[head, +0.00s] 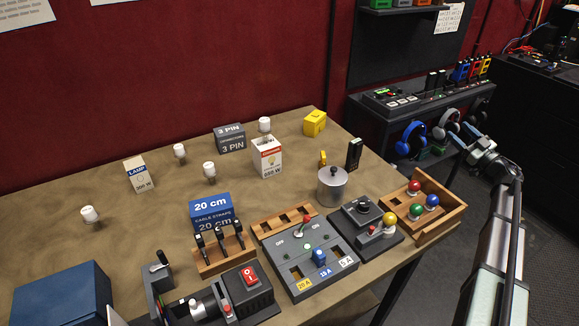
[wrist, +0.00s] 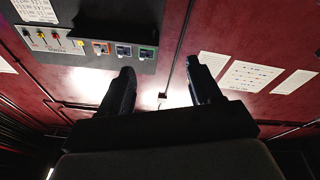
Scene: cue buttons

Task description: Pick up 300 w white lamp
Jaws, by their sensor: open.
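No wattage is readable on these lamps. My gripper (wrist: 162,88) is open and empty in the wrist view, facing the wall. In the head view my arm is off the table's right side, well away from the lamps and box.
A white and red box (head: 267,158), a grey 3 PIN box (head: 231,139) and a yellow block (head: 315,123) stand at the back. A blue 20 cm box (head: 210,211), switch panel (head: 305,257), metal pot (head: 332,187) and ball tray (head: 424,206) crowd the front right.

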